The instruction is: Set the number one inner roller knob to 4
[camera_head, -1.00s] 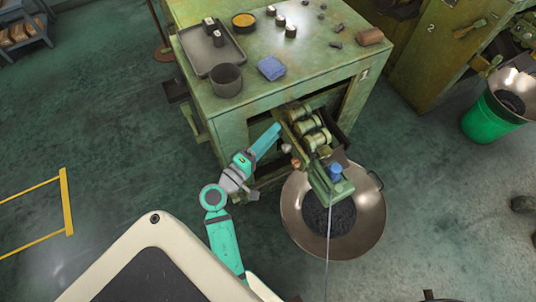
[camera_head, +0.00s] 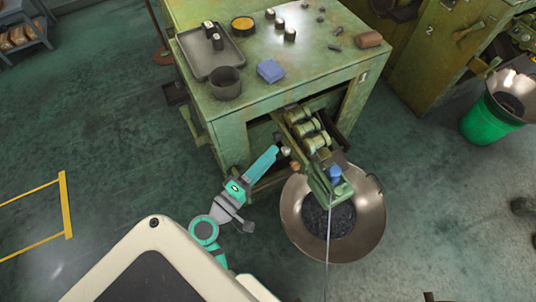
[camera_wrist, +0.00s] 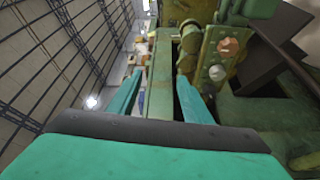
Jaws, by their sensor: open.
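The green heading machine marked 1 (camera_head: 235,123) carries a roller unit (camera_head: 309,132) with several rollers on its near face. A small copper-coloured knob (camera_head: 285,151) sits at the unit's left side. In the wrist view, a copper round knob (camera_wrist: 228,46) and a grey round one (camera_wrist: 216,72) sit on a plate right of my fingers. I cannot tell which is the inner roller knob, and no setting marks are readable. My gripper (camera_wrist: 158,95) is open, its two teal fingers apart with nothing held. In the head view, my gripper (camera_head: 267,158) is just left of the roller unit.
A large metal bowl of dark pieces (camera_head: 372,215) stands below the unit. The machine top holds a grey tray (camera_head: 229,58), a dark pot (camera_head: 226,82) and a blue cloth-like item (camera_head: 270,70). A green bin (camera_head: 487,124) stands right.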

